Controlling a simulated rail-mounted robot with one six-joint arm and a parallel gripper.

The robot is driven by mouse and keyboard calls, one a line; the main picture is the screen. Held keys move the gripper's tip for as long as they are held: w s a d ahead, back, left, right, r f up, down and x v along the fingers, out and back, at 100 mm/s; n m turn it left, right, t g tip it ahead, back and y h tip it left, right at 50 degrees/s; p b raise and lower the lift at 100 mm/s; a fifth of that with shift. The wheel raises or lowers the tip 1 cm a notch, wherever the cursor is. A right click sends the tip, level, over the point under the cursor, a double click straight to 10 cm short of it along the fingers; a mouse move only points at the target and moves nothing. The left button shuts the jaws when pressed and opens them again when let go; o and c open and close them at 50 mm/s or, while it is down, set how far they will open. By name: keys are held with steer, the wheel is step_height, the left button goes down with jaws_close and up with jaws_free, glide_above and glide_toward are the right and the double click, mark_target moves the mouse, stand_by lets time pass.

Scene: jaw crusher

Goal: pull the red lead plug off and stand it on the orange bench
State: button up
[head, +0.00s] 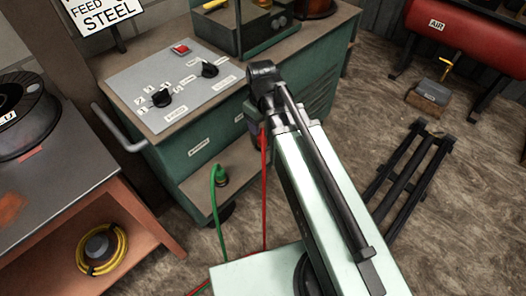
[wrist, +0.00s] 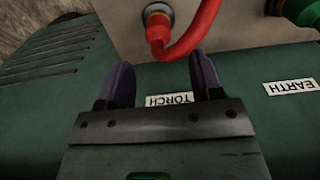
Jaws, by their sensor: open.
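In the wrist view the red lead plug (wrist: 158,27) sits in a socket on a pale panel beside the TORCH label (wrist: 169,100). Its red lead bends away to the right. My gripper (wrist: 163,82) is open, its two dark purple fingers apart and empty between, just short of the plug. In the head view my arm hides the plug and most of the gripper; the red lead (head: 264,190) hangs below it. The orange bench (head: 128,242) stands at the left, with a grey top and an orange lower shelf.
A green plug (head: 222,178) with a green lead stands beside the red one on the green cabinet (head: 205,135). A cable reel (head: 25,115) occupies the back of the bench top. A yellow cable coil (head: 102,248) lies on the shelf. The bench top's front part looks clear.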

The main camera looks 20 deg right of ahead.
mark_target(263, 136)
steer(key=shift+w+d, duration=0.1)
step_height(263, 136, down, 9)
steer(key=b, duration=0.9)
steer(key=shift+r, duration=0.1)
stand_by(0.6)
jaws_close()
steer(key=shift+r+p, duration=3)
